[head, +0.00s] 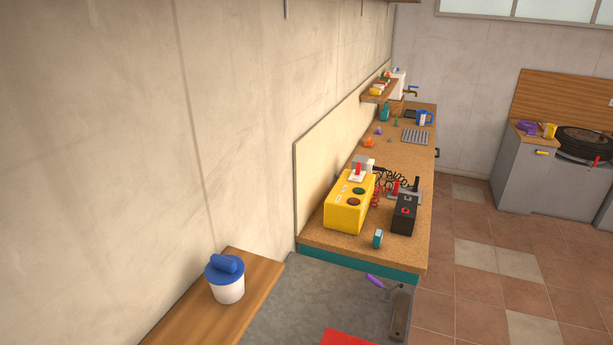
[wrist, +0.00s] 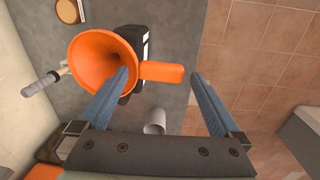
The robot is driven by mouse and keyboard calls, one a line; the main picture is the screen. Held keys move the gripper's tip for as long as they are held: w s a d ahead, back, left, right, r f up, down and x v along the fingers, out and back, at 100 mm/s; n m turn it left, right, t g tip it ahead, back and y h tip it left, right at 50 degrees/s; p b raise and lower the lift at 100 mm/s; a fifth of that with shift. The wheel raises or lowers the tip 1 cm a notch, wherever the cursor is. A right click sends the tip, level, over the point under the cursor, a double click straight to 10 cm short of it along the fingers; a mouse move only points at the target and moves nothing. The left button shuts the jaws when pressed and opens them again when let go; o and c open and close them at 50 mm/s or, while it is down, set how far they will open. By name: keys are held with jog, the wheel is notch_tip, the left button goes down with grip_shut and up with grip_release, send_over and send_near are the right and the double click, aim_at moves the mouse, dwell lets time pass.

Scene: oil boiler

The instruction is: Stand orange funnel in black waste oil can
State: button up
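In the wrist view, the orange funnel (wrist: 100,65) shows its wide mouth toward the camera, at upper left. Its flat orange handle (wrist: 163,72) points right, into the space between my fingertips. My gripper (wrist: 158,75) is open, with one finger on either side of the handle; I cannot tell whether either touches it. A black object (wrist: 139,40), perhaps the waste oil can, is partly hidden behind the funnel. The funnel's spout is hidden, so I cannot tell whether it sits in the black object. My gripper and the funnel are not visible in the head view.
A small grey-white cylinder (wrist: 155,121) lies below the handle, and a grey-handled tool (wrist: 42,82) is left of the funnel. In the head view, a blue-lidded white pot (head: 227,282) stands on a wooden shelf, and a yellow box (head: 349,203) stands on the bench. Tiled floor is open at right.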

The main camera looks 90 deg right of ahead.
notch_tip(320, 180, up, 13)
jog(key=b, duration=0.2)
jog(key=shift+s+a, duration=0.2)
jog(key=shift+s, duration=0.25)
dwell(0.6)
